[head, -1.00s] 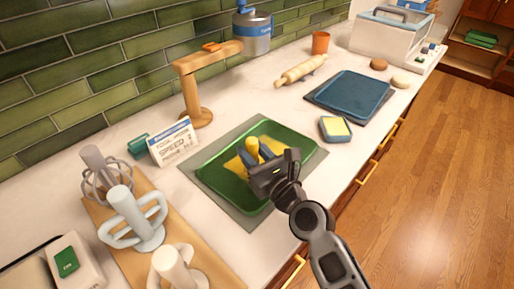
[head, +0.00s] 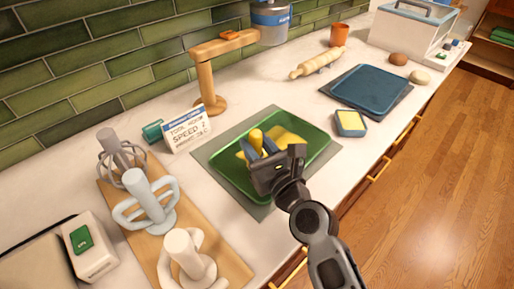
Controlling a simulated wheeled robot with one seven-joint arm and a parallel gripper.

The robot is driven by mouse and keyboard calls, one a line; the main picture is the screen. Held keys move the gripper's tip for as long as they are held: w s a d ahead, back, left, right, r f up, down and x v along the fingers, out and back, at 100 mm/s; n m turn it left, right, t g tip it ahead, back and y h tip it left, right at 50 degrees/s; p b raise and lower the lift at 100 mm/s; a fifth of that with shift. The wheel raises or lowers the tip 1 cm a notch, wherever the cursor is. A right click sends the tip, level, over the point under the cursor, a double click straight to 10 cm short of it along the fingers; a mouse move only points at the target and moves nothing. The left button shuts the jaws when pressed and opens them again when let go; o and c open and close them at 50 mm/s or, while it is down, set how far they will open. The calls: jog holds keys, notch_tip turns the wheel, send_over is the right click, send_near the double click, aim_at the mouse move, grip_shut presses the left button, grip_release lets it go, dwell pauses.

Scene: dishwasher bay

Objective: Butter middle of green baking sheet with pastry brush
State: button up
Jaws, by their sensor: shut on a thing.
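The green baking sheet (head: 236,180) lies on a grey mat on the counter, in the middle of the head view. A yellow butter patch (head: 290,138) covers its middle, partly hidden by my gripper. My gripper (head: 264,156) is over the left-middle of the sheet, shut on the pastry brush (head: 257,136). Only the brush's yellow handle top shows between the fingers. The bristles are hidden, so I cannot tell whether they touch the sheet. A small blue dish with a yellow filling (head: 350,122) stands right of the sheet.
A blue tray (head: 370,88) on a dark mat and a rolling pin (head: 318,63) lie behind to the right. A wooden stand (head: 207,82) and a sign card (head: 187,128) stand behind the sheet. Mixer attachments (head: 150,205) stand on a board at left.

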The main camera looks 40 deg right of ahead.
aim_at(257, 133)
jog(key=shift+r, duration=2.3)
jog(key=shift+r, duration=1.5)
jog(key=shift+f, duration=0.1)
